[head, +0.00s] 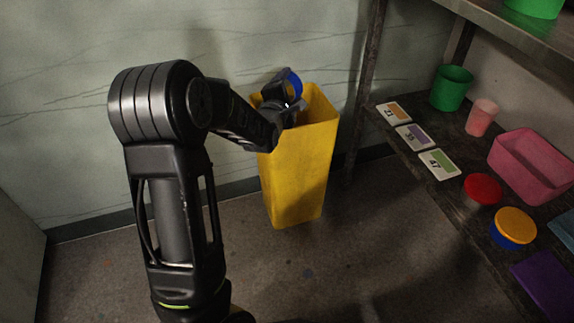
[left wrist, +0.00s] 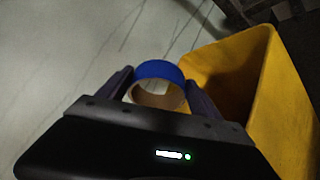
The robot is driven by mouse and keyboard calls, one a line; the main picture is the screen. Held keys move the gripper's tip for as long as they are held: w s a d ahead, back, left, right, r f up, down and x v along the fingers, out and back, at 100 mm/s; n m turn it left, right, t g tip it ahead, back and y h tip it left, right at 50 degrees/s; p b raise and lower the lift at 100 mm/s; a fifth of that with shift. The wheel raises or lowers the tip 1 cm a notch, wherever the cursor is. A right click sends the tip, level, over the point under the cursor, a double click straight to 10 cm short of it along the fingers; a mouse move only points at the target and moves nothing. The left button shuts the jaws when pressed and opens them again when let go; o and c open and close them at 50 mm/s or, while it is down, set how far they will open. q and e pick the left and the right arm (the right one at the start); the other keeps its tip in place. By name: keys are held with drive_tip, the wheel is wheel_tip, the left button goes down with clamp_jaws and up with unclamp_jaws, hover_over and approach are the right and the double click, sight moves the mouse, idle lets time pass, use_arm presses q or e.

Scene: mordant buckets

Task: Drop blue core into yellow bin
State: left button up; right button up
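The yellow bin (head: 300,165) stands on the floor against the wall in the head view, its top open. It also shows at the right of the left wrist view (left wrist: 290,110). The blue core (left wrist: 158,70) is a short blue ring with a brown inside. My left gripper (left wrist: 158,88) is shut on it, with one finger on each side. In the head view, the left gripper (head: 285,92) is over the bin's back left rim, and part of the blue core (head: 294,82) shows beyond the fingers. My right gripper is not in view.
A dark shelf at the right holds a green cup (head: 452,88), a pink cup (head: 482,118), a pink tray (head: 520,187), a red-lidded tub (head: 482,190) and several number cards. A metal post (head: 366,85) rises close right of the bin. The floor in front is clear.

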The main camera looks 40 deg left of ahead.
use_arm(q)
drive_tip(key=o, duration=0.5)
drive_tip(key=shift+s, duration=0.1)
drive_tip(key=p+v, duration=0.2)
drive_tip(key=v, duration=0.5)
drive_tip(key=shift+s+d, duration=0.15)
drive_tip(key=shift+s, duration=0.15)
idle(0.6)
